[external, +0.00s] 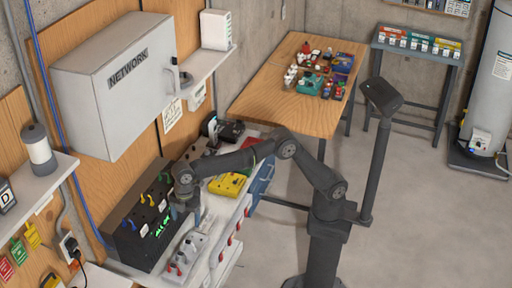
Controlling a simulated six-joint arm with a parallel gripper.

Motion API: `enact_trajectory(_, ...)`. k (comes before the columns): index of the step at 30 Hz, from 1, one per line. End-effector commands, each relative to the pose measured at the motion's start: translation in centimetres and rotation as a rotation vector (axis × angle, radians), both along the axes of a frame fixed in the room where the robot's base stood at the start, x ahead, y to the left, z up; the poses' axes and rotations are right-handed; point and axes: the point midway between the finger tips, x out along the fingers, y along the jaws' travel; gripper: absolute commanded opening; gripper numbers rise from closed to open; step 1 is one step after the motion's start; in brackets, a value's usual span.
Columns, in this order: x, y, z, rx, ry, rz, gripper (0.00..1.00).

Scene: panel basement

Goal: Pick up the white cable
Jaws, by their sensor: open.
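A black panel box (125,238) with green lights stands on the bench against the wall. Small coloured plugs or cable ends show on its face: blue, yellow and a small white one (144,230), which may be the white cable; it is too small to be sure. My gripper (180,212) points down close in front of the right end of the box, to the right of the white piece. Its fingers are small and partly lost against the dark box. It is open, and I see nothing held in it.
A pale power strip (187,252) lies on the bench in front of the box. A yellow case (228,184) lies farther back. A grey NETWORK cabinet (118,85) juts out above. A wooden table (262,95) with small items stands behind.

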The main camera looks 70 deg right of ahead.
Motion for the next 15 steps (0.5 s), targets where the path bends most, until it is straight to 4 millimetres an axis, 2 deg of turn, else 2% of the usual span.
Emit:
enact_trajectory(3, -0.1, 0.3, -2.8, -0.004, 0.002, 0.0, 0.78)
enact_trajectory(9, -0.1, 0.8, -6.7, -0.004, 0.001, 0.0, 0.78)
enact_trajectory(15, -0.1, 1.0, -8.3, -0.001, -0.001, -0.001, 0.78)
